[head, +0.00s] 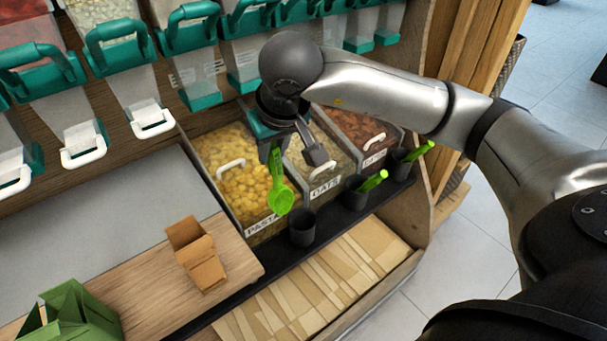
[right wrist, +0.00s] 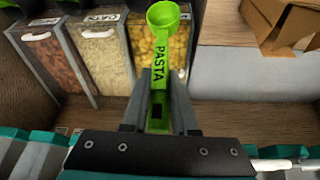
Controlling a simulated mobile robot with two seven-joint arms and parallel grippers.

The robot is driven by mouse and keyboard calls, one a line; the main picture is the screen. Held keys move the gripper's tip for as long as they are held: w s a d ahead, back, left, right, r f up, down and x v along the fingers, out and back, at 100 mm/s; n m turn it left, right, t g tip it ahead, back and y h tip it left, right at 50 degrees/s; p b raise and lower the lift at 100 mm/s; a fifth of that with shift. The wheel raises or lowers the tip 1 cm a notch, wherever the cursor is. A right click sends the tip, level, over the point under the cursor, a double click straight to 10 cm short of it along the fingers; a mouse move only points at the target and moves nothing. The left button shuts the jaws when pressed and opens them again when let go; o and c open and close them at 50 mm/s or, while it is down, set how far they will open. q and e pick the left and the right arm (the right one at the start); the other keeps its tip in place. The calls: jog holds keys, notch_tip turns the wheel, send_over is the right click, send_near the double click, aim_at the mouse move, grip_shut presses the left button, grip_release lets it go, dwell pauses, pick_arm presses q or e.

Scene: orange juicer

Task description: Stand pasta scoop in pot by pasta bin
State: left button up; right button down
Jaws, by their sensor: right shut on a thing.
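A green pasta scoop (head: 279,187) hangs bowl down from my right gripper (head: 287,145) in front of the pasta bin (head: 236,165). In the right wrist view the scoop (right wrist: 163,40) shows the word PASTA, and the right gripper (right wrist: 159,90) is shut on its handle. The dark pot by the pasta bin (head: 302,228) stands upright on the black ledge, below and to the right of the scoop bowl. It looks empty and apart from the scoop. My left gripper is not in view.
Two more dark pots (head: 356,194) (head: 401,165) with green scoops stand further right on the ledge (head: 330,208). An oats bin (head: 322,160) adjoins the pasta bin. Teal-handled dispensers (head: 190,40) hang above. A brown paper bag (head: 197,255) and a green bag (head: 75,318) stand left.

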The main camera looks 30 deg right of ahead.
jog(key=w+d+f+m+t+b, duration=0.1)
jog(key=w+d+f+b, duration=0.1)
jog(key=d+f+b, duration=0.35)
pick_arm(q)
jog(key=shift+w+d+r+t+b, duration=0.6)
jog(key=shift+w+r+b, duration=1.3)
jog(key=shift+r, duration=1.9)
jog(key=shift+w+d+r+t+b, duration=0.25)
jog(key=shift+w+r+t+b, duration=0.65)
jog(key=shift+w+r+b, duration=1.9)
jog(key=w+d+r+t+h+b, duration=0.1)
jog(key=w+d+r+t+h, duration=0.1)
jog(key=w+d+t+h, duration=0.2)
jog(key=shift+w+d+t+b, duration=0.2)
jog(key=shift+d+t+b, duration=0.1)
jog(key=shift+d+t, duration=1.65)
pick_arm(e)
notch_tip(320, 180, down, 15)
jog(key=d, duration=0.2)
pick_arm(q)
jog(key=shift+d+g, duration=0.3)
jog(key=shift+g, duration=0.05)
pick_arm(e)
jog(key=shift+w+d+f, duration=0.1)
